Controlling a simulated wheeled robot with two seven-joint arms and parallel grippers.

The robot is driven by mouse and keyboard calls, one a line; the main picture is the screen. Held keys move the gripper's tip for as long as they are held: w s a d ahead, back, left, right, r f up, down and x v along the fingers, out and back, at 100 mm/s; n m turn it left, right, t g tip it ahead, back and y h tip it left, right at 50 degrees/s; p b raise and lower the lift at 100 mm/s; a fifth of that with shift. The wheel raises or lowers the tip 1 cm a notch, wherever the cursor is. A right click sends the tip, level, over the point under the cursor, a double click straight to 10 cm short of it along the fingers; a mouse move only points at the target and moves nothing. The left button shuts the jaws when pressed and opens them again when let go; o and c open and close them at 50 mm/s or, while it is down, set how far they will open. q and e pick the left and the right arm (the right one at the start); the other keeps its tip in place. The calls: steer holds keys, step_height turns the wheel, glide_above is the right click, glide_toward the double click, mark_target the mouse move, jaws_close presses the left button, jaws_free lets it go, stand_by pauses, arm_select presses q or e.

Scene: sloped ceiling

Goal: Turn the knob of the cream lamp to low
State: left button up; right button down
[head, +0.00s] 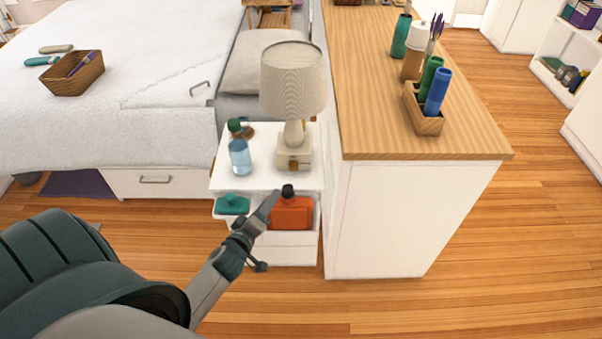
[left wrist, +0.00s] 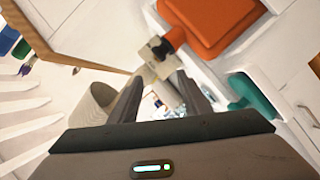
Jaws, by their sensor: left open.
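The cream lamp has a pale pleated shade (head: 293,80) and a squarish base (head: 294,157) on the white nightstand (head: 262,177). A small brown knob (head: 293,165) is on the base's front. My left gripper (head: 267,207) is in front of the nightstand, lower than the lamp base and apart from it. In the left wrist view its two fingers (left wrist: 158,77) are spread and empty. The lamp's shade (left wrist: 96,100) and base (left wrist: 155,60) show beyond them; the knob's setting is too small to read. My right gripper is not in view.
An orange bottle (head: 291,213) with a black cap and a teal container (head: 232,204) are in the shelf below. A blue bottle (head: 240,157) stands left of the lamp. A wood-topped cabinet (head: 400,130) closes off the right side; a bed (head: 150,120) is left.

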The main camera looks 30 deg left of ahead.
arm_select(q)
steer(key=shift+a+r, duration=0.15)
steer(key=shift+w, duration=0.2)
glide_toward(292, 168)
steer(key=shift+w+a+p, duration=0.1)
steer(key=shift+a+p, duration=0.05)
steer(key=shift+p, duration=0.15)
steer(key=x, duration=0.6)
steer(key=shift+w, duration=0.2)
steer(key=shift+w+a+b, duration=0.15)
steer(key=shift+w+b, duration=0.15)
steer(key=shift+w, duration=0.35)
steer(key=shift+w+f, duration=0.15)
steer(key=shift+f, duration=0.1)
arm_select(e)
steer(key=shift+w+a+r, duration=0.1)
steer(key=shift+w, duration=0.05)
arm_select(q)
steer(key=shift+c, duration=0.3)
